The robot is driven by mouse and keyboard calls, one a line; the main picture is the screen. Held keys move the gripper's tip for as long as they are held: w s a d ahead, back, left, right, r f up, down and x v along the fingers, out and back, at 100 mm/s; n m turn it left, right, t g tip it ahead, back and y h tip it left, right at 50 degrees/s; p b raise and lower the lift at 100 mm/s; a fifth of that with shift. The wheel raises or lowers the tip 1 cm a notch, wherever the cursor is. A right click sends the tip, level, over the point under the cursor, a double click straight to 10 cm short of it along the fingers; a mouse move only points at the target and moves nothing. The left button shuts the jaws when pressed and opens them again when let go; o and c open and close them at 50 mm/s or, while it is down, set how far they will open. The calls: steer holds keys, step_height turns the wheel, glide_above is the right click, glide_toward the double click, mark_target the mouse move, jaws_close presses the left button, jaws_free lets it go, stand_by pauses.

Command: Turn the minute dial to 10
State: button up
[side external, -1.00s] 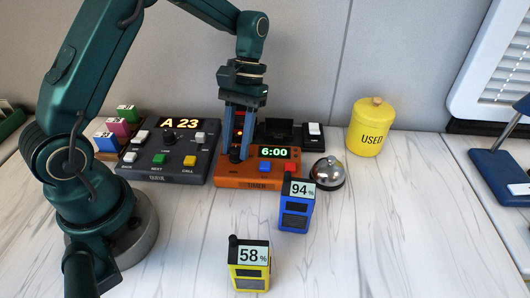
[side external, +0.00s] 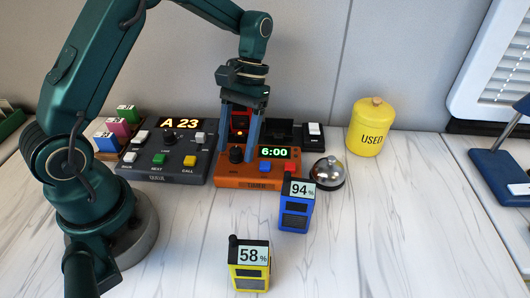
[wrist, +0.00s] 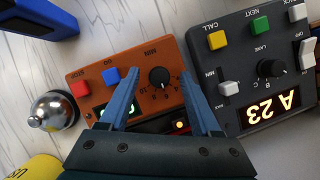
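The orange timer (side external: 225,181) stands on the table, with its display reading 6:00. Its black minute dial (side external: 236,155) is at the left of the panel, and it shows in the wrist view as a round knob (wrist: 160,78) under the word MIN. The dial's exact pointer angle is hard to read. My gripper (side external: 240,146) is open above and slightly behind the dial. In the wrist view its blue fingertips (wrist: 160,84) are spread on either side of the dial, apart from it.
The timer has blue (side external: 265,167) and red (side external: 290,167) buttons right of the dial. A dark queue console (side external: 190,177) stands close on the left. A silver bell (side external: 327,172) and a blue 94% device (side external: 295,215) are close on the right. The front table is mostly clear.

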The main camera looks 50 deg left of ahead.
steer(key=shift+v, duration=2.5)
steer(key=shift+r, duration=0.1)
